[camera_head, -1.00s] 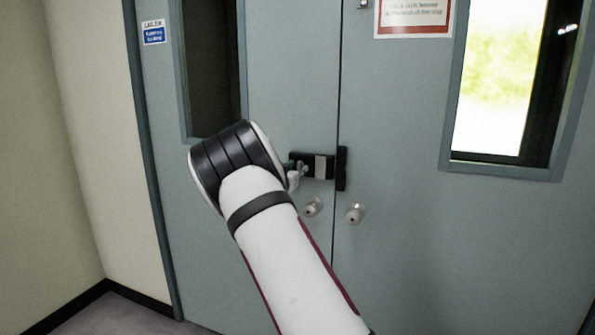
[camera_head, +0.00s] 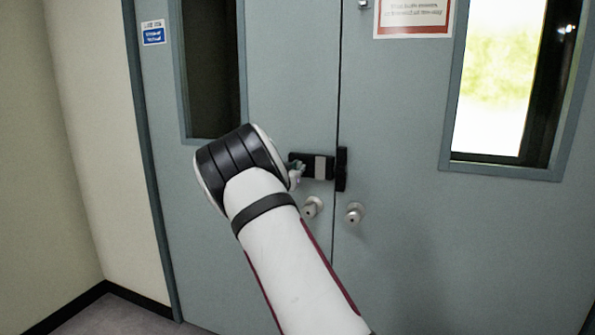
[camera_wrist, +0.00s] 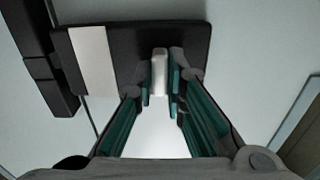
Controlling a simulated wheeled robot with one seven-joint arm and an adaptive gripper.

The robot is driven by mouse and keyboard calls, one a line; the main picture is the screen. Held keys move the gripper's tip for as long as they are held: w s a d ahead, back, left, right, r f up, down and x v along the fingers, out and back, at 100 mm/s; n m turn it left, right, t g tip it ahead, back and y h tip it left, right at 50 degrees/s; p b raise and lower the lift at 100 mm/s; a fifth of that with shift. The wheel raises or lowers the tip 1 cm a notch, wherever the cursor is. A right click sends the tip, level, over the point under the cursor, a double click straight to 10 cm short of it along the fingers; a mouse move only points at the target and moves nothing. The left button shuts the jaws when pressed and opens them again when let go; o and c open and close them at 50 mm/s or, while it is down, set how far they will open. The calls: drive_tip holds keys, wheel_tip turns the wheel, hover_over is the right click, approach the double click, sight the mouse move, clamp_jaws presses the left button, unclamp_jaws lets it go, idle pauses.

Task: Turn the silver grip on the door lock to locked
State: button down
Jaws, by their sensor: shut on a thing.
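The door lock (camera_head: 308,163) is a black box with a pale silver band, mounted on the left door leaf at the gap between the leaves. In the wrist view the lock (camera_wrist: 138,45) fills the upper left, and its silver grip (camera_wrist: 159,68) stands out near its right part. My gripper (camera_wrist: 161,78) has its fingers on either side of the grip and is shut on it. In the head view my arm hides most of the gripper; only a bit of it (camera_head: 296,174) shows at the lock's left end. The grip itself cannot be made out there.
A black catch (camera_head: 342,169) sits on the right leaf beside the lock. Two round knobs, left (camera_head: 312,207) and right (camera_head: 355,212), are just below. A wall (camera_head: 95,140) stands left of the door.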

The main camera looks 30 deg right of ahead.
drive_tip(key=shift+f+m+b, duration=0.2)
drive_tip(key=shift+m+b, duration=6.95)
drive_tip(key=shift+m, duration=0.75)
drive_tip(key=c, duration=1.6)
unclamp_jaws()
drive_tip(key=shift+r, duration=0.1)
drive_tip(key=shift+c, duration=0.2)
drive_tip(key=shift+s, duration=0.1)
